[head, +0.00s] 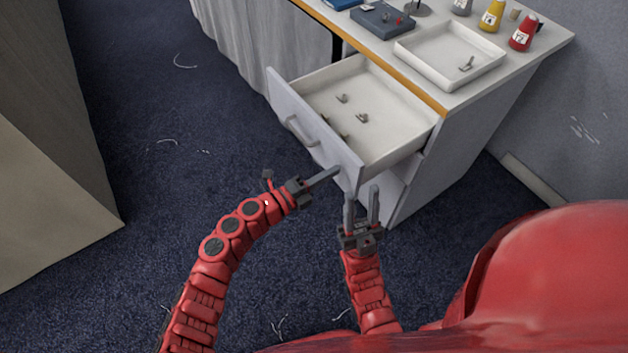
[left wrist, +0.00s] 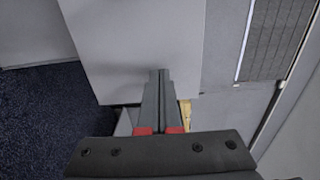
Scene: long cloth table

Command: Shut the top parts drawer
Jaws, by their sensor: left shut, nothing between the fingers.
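The top parts drawer (head: 336,151) is pulled out from the white cabinet, with a pale front, a bar handle (head: 299,131) and several small metal parts inside. My left gripper (head: 336,171) is shut and empty, its tips at the lower right end of the drawer front. In the left wrist view its fingers (left wrist: 160,73) point at a pale panel (left wrist: 135,40), seemingly the drawer front; whether they touch it I cannot tell. My right gripper (head: 363,191) is open and empty, just right of and below the drawer's front corner.
On the tabletop are a white tray (head: 449,77) with a metal part, a dark grey box (head: 383,20) and several small labelled bottles, one red (head: 524,33). A grey wall stands at the right. Blue carpet left of the drawer is open, with a large tan block (head: 50,205) further left.

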